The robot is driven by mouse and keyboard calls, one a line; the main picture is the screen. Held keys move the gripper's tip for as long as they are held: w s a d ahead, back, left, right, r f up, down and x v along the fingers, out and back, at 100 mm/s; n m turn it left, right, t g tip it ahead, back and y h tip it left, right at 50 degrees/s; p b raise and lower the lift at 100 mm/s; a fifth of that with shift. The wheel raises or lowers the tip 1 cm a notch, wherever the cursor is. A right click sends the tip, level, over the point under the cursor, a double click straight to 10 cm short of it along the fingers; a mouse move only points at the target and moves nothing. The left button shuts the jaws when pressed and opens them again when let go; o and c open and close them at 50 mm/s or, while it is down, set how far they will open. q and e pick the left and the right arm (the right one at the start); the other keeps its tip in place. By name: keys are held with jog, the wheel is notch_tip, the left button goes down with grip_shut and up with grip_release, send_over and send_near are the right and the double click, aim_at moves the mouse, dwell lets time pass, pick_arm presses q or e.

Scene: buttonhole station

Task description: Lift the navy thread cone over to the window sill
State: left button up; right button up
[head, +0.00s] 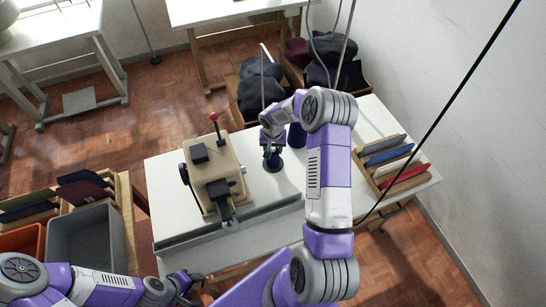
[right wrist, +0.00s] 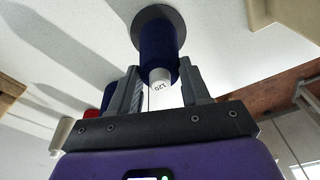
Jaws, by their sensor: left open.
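The navy thread cone (right wrist: 158,45) stands on a dark round base on the white table in the right wrist view. Its pale tip, marked 120, faces my camera. My right gripper (right wrist: 160,70) is open, with one finger on each side of the cone's upper part and slim gaps beside it. In the head view my right gripper (head: 270,148) points down at the cone (head: 274,163), which is partly hidden. My left gripper (head: 185,286) is open and empty, low at the front left of the table. I cannot make out the window sill.
A cream buttonhole machine (head: 213,175) stands left of the right gripper. Another navy item (head: 297,136) stands close behind my right arm. A wooden rack (head: 395,165) of coloured pieces is at the table's right. A grey bin (head: 85,240) is at left.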

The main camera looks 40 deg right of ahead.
grip_shut()
notch_tip(320, 180, up, 12)
jog(key=p, duration=0.1)
jog(key=shift+f, duration=0.25)
